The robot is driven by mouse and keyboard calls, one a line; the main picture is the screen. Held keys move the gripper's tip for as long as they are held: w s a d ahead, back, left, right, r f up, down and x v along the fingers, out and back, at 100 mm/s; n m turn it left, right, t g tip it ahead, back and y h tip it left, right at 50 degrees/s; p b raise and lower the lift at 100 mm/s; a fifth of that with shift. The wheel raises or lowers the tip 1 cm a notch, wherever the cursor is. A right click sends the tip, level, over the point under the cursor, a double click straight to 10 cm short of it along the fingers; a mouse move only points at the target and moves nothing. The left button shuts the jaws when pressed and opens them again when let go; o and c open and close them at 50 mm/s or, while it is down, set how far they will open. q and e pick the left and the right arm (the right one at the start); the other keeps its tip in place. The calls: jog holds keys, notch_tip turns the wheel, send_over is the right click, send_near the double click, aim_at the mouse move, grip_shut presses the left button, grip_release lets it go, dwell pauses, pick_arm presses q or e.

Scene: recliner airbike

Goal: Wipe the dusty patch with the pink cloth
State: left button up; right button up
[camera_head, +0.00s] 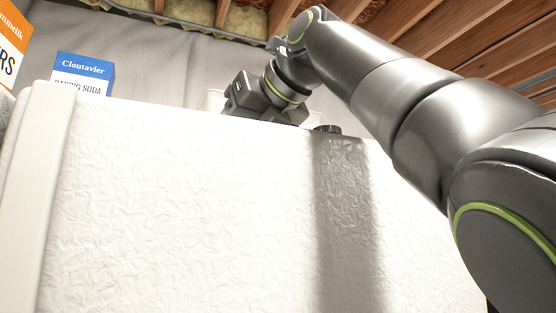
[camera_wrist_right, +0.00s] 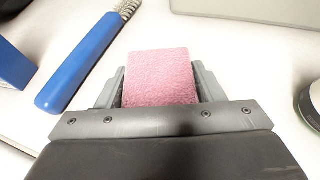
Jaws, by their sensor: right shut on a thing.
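The pink cloth (camera_wrist_right: 160,78) shows in the right wrist view as a folded pink block between the two grey fingers of my right gripper (camera_wrist_right: 160,88). The gripper is shut on it, above a white surface (camera_wrist_right: 150,22). Whether the cloth touches that surface is unclear. In the head view my right gripper (camera_head: 265,112) is at the far top edge of a white crinkled panel (camera_head: 190,200), which hides the fingertips and the cloth. I cannot make out a dusty patch in either view. My left gripper is not in view.
A blue-handled brush (camera_wrist_right: 80,62) lies left of the cloth in the wrist view. A pale box (camera_wrist_right: 245,8) stands beyond. A blue-and-white baking soda box (camera_head: 84,72) and an orange box (camera_head: 12,40) stand at left in the head view. A small dark cap (camera_head: 328,129) is right of the gripper.

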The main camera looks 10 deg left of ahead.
jog(key=shift+w+d+r+p, duration=0.15)
jog(key=shift+w+p, duration=0.4)
jog(key=shift+w, duration=0.65)
jog(key=shift+w+d+f, duration=0.1)
jog(key=shift+w+f, duration=0.1)
jog(key=shift+w, duration=0.35)
jog(key=shift+w+p, duration=0.35)
jog(key=shift+f, duration=0.15)
